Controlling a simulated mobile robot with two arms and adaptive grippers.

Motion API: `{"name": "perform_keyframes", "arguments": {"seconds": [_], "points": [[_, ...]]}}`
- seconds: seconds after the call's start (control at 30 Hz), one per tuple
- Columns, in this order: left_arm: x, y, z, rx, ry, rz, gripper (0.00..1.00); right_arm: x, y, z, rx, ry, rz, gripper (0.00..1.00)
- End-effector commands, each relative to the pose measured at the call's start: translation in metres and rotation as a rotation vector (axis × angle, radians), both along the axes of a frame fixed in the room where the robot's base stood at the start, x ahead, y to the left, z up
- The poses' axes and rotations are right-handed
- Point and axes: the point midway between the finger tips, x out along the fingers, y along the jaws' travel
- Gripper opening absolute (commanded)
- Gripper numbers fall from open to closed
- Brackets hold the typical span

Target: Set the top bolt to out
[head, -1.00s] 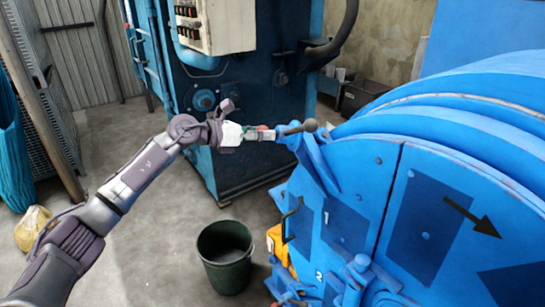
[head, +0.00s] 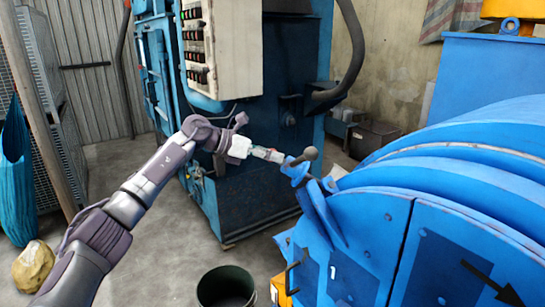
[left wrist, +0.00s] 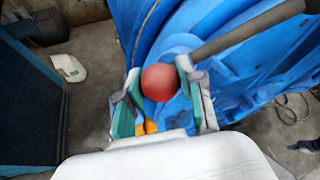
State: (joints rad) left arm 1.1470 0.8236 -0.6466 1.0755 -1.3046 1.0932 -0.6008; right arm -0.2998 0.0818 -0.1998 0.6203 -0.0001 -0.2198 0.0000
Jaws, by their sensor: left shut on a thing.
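The top bolt has a grey lever (head: 299,158) with a dark rounded end, at the upper left edge of the blue drum machine (head: 350,205). In the left wrist view, a red ball knob (left wrist: 159,82) sits between the green-padded fingers, with the grey lever (left wrist: 245,30) running from it to the upper right. My left gripper (head: 272,156) is shut on this red knob, reaching in from the left. In the head view the fingers mostly hide the knob.
A dark green bucket (head: 226,290) stands on the floor below my left arm. A blue cabinet with a pale switch panel (head: 218,45) stands behind the gripper. A black bent handle (head: 291,275) sticks out lower on the drum machine. Bare floor lies left of the bucket.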

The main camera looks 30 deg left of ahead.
Motion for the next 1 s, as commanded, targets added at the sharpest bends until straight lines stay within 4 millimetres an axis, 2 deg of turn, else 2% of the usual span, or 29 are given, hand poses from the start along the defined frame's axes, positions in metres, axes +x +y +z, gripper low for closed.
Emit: {"name": "perform_keyframes", "arguments": {"seconds": [0.03, 0.27, 0.3, 0.4, 0.43, 0.77, 1.0], "points": [[0.002, 0.002, 0.005, -0.006, -0.011, 0.009, 0.00, 0.000, 0.000, 0.000, 0.000, 0.000, 0.000, 0.00], [0.002, 0.002, 0.006, -0.005, -0.012, 0.009, 0.00, 0.000, 0.000, 0.000, 0.000, 0.000, 0.001, 0.00], [0.001, 0.002, 0.005, -0.005, -0.012, 0.009, 0.44, 0.000, 0.000, 0.000, 0.000, 0.000, 0.001, 0.00], [0.001, 0.002, 0.004, -0.004, -0.009, 0.008, 0.61, 0.000, 0.000, 0.000, 0.000, 0.000, 0.001, 0.00], [0.001, 0.002, 0.004, -0.004, -0.008, 0.007, 0.63, 0.000, 0.000, 0.000, 0.000, 0.000, 0.001, 0.00], [-0.001, 0.002, 0.003, -0.002, -0.004, 0.004, 0.63, 0.000, 0.001, 0.000, 0.002, 0.001, 0.000, 0.00], [-0.023, 0.027, 0.016, 0.000, -0.004, 0.006, 0.63, 0.000, 0.002, 0.000, 0.002, 0.000, 0.000, 0.00]]}}
